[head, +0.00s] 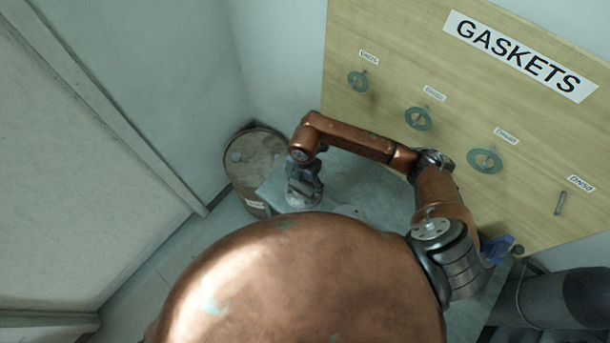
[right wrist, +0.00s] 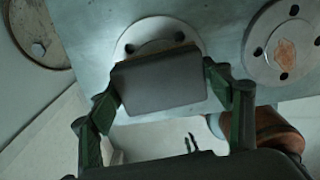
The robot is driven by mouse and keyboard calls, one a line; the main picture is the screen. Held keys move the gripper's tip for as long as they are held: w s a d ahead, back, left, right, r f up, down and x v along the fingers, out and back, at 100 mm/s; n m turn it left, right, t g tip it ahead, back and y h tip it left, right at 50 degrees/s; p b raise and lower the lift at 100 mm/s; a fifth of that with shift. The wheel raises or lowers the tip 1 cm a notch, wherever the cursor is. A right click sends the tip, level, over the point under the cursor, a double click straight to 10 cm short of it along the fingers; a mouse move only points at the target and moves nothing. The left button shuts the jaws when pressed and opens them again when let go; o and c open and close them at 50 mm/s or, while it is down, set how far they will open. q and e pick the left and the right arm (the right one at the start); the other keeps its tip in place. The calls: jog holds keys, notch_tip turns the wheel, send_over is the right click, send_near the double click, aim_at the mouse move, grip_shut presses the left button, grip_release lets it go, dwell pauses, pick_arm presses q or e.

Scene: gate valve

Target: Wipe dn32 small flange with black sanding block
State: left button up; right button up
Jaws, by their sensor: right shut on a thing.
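My right gripper (head: 304,199) is over the left part of the metal table in the head view. In the right wrist view my right gripper (right wrist: 160,92) is shut on the black sanding block (right wrist: 160,82), held between its two green-edged fingers. The block covers the lower part of a pale round flange (right wrist: 135,37) with dark bolt holes. I cannot tell whether block and flange touch. A second flange (right wrist: 262,62) with a rusty brown patch lies to the right. No size label shows on either, so I cannot tell which is dn32. My left gripper is not in view.
A rusty drum (head: 252,160) stands beyond the table's (head: 365,180) left corner. A wooden board (head: 400,60) marked GASKETS, with several hanging gaskets, stands behind the table. A blue object (head: 497,249) and a dark pipe (head: 570,300) are at the right.

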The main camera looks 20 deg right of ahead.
jog(key=shift+w+r+p, duration=0.1)
jog(key=shift+r+p, duration=0.35)
jog(key=shift+r, duration=0.5)
jog(key=shift+r+p, duration=0.5)
jog(key=shift+r, duration=0.3)
jog(key=shift+r+p, duration=0.55)
jog(key=shift+r, duration=0.3)
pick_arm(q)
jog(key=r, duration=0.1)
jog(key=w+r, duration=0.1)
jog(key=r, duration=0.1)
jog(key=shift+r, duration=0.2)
